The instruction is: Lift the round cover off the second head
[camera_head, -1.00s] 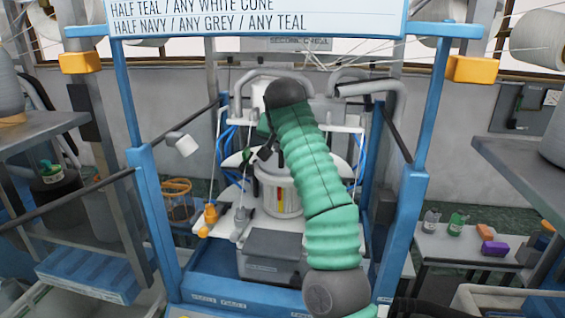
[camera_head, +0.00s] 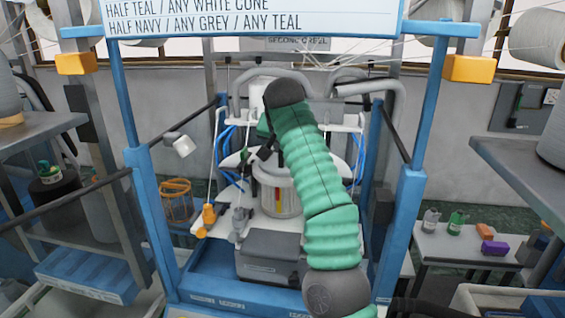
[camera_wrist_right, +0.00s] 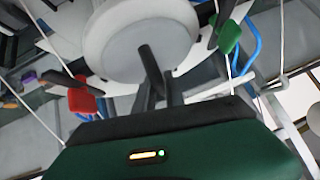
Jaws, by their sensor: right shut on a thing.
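A pale cylindrical head (camera_head: 278,198) with a small red and yellow strip stands in the middle of the blue-framed machine. The exact grip point is unclear. I cannot tell whether the cover is clear of the head. My left gripper is out of view.
Blue posts (camera_head: 407,210) stand on both sides of the machine. A grey box (camera_head: 270,255) sits in front of the head. Curved grey pipes (camera_head: 375,90) and blue hoses are behind. A side table (camera_head: 455,245) holds bottles and small blocks at right.

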